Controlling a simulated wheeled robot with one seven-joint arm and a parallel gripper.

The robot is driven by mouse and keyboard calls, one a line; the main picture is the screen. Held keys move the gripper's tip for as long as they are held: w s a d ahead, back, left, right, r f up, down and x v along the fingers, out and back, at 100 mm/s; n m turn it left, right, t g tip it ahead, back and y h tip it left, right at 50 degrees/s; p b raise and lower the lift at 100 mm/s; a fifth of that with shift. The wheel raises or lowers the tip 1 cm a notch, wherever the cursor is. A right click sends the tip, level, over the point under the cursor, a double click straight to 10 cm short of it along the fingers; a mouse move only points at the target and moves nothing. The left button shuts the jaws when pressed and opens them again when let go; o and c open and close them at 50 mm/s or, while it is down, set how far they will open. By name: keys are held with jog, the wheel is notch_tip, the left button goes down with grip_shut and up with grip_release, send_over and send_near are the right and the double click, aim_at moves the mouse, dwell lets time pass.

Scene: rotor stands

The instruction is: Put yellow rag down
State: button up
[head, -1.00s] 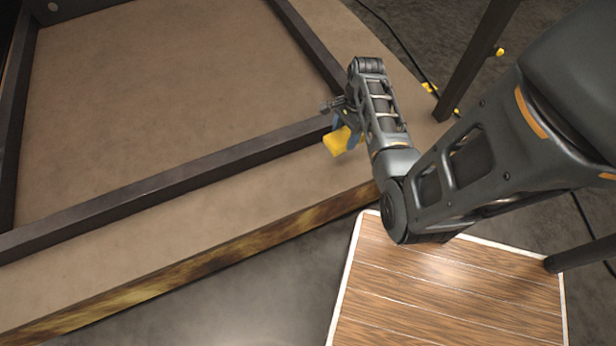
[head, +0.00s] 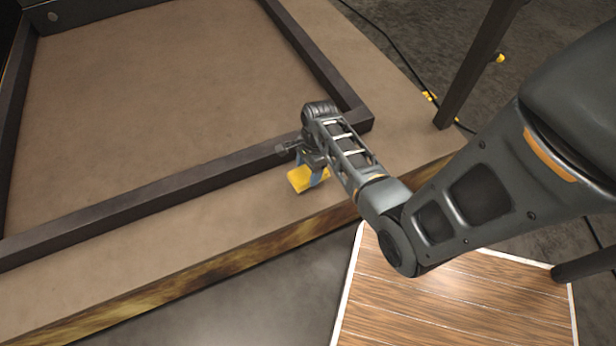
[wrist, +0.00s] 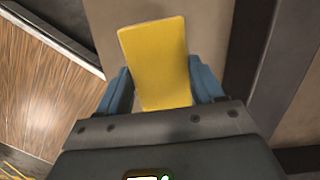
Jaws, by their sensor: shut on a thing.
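The yellow rag (head: 307,179) is a small flat block-like piece between the blue fingers of my gripper (head: 318,178). In the head view it shows over the tan front strip of the platform (head: 170,230), just in front of the dark frame bar. I cannot tell whether it touches the surface. In the wrist view the rag (wrist: 157,62) sticks out from between the two blue fingers of my gripper (wrist: 163,88), which are shut on it. Its lower end is hidden by the gripper body.
A dark raised frame (head: 150,195) lies on the platform behind the rag. The platform has a mottled brown front edge (head: 190,280). A wooden panel with a white border (head: 450,305) lies lower right. A dark post (head: 478,65) stands at the right. The strip left of the rag is clear.

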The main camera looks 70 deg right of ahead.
aim_at(309, 172)
jog(key=shift+f+b, duration=0.35)
jog(key=shift+f, duration=1.45)
jog(key=shift+f, duration=0.1)
jog(key=o, duration=0.9)
jog(key=shift+o, duration=0.2)
jog(key=shift+f+b, duration=0.2)
jog(key=shift+b, duration=0.15)
